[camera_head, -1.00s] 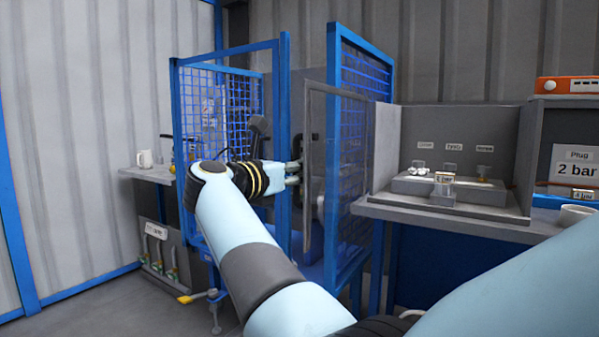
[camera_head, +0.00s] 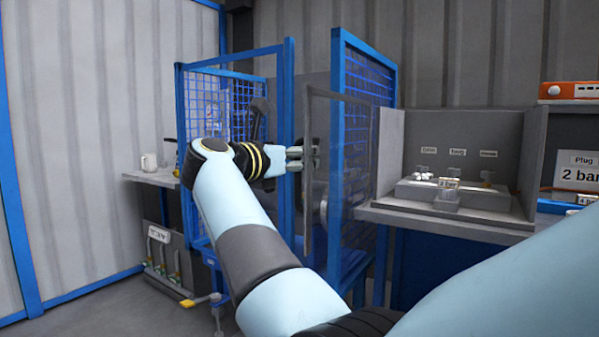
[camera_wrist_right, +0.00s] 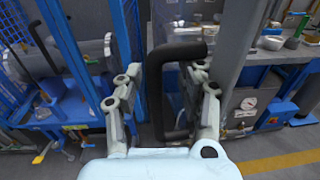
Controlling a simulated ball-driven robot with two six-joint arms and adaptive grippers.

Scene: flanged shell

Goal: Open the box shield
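The box is a blue-framed cabinet (camera_head: 288,95) with mesh panels, left of centre in the head view. Its shield (camera_head: 308,215) is a see-through panel with a thin grey frame; I cannot tell how far it stands open. A black D-shaped handle (camera_wrist_right: 190,52) shows in the right wrist view. My right gripper (camera_head: 300,157) is at the shield's frame. In the right wrist view my right gripper (camera_wrist_right: 167,80) is open, with its fingers apart on either side of the handle's upright bar. Firm contact does not show. My left gripper is out of view.
A grey bench (camera_head: 440,222) with a small fixture stands right of the box. A side shelf (camera_head: 150,178) with a white mug (camera_head: 149,162) is on the left. A grey panel with valves (camera_head: 162,255) stands below it.

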